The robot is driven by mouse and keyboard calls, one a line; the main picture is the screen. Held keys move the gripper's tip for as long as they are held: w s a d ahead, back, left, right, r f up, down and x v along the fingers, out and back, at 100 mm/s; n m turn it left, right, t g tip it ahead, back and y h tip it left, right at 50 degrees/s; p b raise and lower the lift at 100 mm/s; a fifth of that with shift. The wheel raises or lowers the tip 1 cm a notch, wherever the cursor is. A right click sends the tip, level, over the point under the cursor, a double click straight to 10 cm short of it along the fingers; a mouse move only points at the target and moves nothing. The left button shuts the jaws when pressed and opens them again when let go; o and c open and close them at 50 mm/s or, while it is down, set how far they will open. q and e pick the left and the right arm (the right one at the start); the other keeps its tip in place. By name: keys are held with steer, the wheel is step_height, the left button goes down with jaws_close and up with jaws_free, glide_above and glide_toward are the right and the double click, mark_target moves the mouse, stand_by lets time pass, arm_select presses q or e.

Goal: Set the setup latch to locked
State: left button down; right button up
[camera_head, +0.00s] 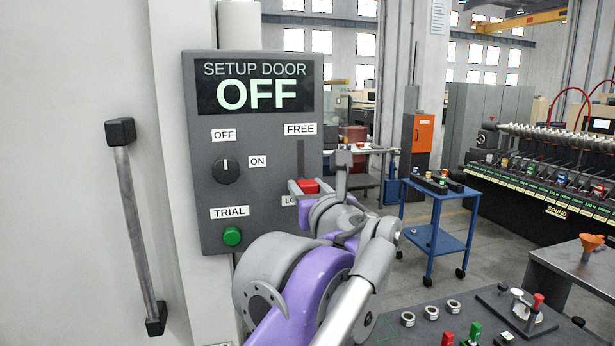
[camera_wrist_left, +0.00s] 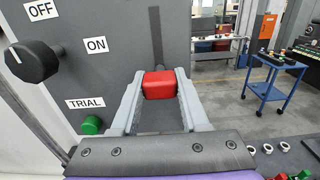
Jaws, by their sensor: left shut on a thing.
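The setup latch's red knob (camera_head: 308,186) sits on a vertical slot (camera_head: 301,155) in the grey panel (camera_head: 205,170). The slot shows empty above the knob, below the FREE label (camera_head: 300,129). A lower label starting "LO" (camera_head: 289,200) is mostly hidden by my gripper, as is the slot's lower end. My left gripper (camera_head: 316,184) is shut on the knob. In the left wrist view the red knob (camera_wrist_left: 160,84) lies between the two fingers of my left gripper (camera_wrist_left: 158,92). The panel's display (camera_head: 255,86) reads "SETUP DOOR OFF". My right gripper is not in view.
The OFF/ON dial (camera_head: 226,171) and green TRIAL button (camera_head: 232,236) are left of the slot. A door handle (camera_head: 138,225) stands farther left. A blue cart (camera_head: 432,225) is to the right, and a bench with small parts (camera_head: 455,310) is at lower right.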

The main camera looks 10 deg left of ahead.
arm_select(q)
steer(key=shift+f, duration=0.2)
steer(key=shift+c, duration=2)
jaws_free()
steer(key=v, duration=1.1)
steer(key=shift+b, duration=0.4)
